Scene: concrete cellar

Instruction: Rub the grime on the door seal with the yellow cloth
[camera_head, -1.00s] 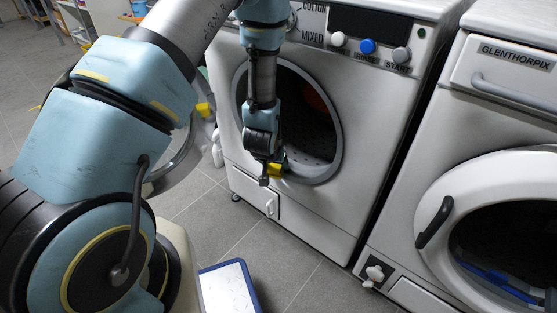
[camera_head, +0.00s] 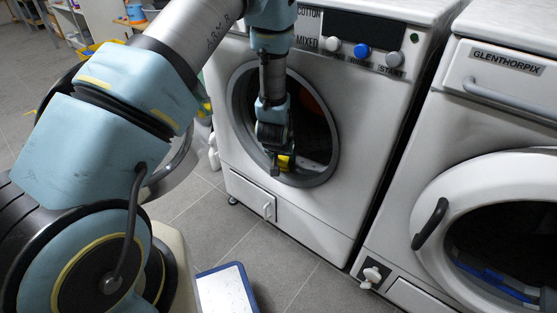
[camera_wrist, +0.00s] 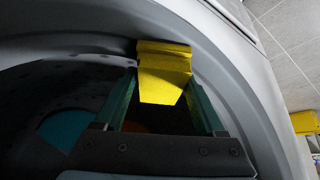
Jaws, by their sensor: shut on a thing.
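The yellow cloth (camera_wrist: 163,75) is folded and pinched between the fingers of my gripper (camera_wrist: 161,80) in the wrist view. My gripper is shut on it. The cloth also shows in the head view (camera_head: 286,163), at the lower part of the opening of the left washing machine. The grey door seal (camera_wrist: 235,95) curves around the opening. The cloth overlaps the seal in the wrist view and looks close against it, but I cannot tell for sure whether they touch. I cannot make out grime on the seal; my arm and gripper hide part of it.
The left washer (camera_head: 365,120) has its round door swung open at left. Orange and blue items lie in its drum. A second washer (camera_head: 500,100) with a shut door stands at right. A white tray with a blue rim (camera_head: 243,268) is on the tiled floor. A white bottle (camera_head: 213,152) stands at left.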

